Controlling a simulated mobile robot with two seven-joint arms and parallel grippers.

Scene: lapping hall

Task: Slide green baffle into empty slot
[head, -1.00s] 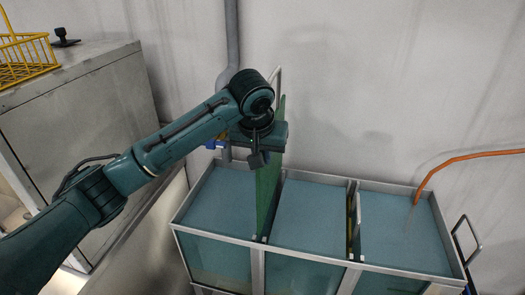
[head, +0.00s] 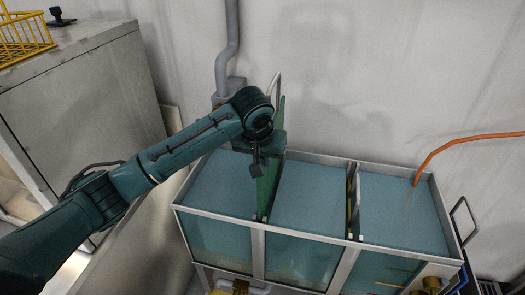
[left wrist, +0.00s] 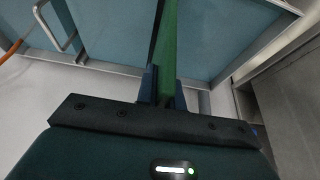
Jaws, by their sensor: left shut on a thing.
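My left gripper (head: 262,152) is shut on the green baffle (head: 266,190), a thin upright plate. The baffle stands on edge between the left and middle compartments of the framed tank (head: 310,233). Its upper part rises above the tank rim, and its lower part reaches down at the divider line. How deep it sits in the slot cannot be told. In the left wrist view the baffle (left wrist: 166,50) runs between the two fingers (left wrist: 162,88). My right gripper is not in view.
Another thin divider (head: 353,200) stands between the middle and right compartments. An orange hose (head: 460,144) hangs into the right compartment. A grey pipe (head: 232,40) runs down the wall behind. A grey cabinet (head: 75,105) with a yellow basket (head: 22,38) stands at left.

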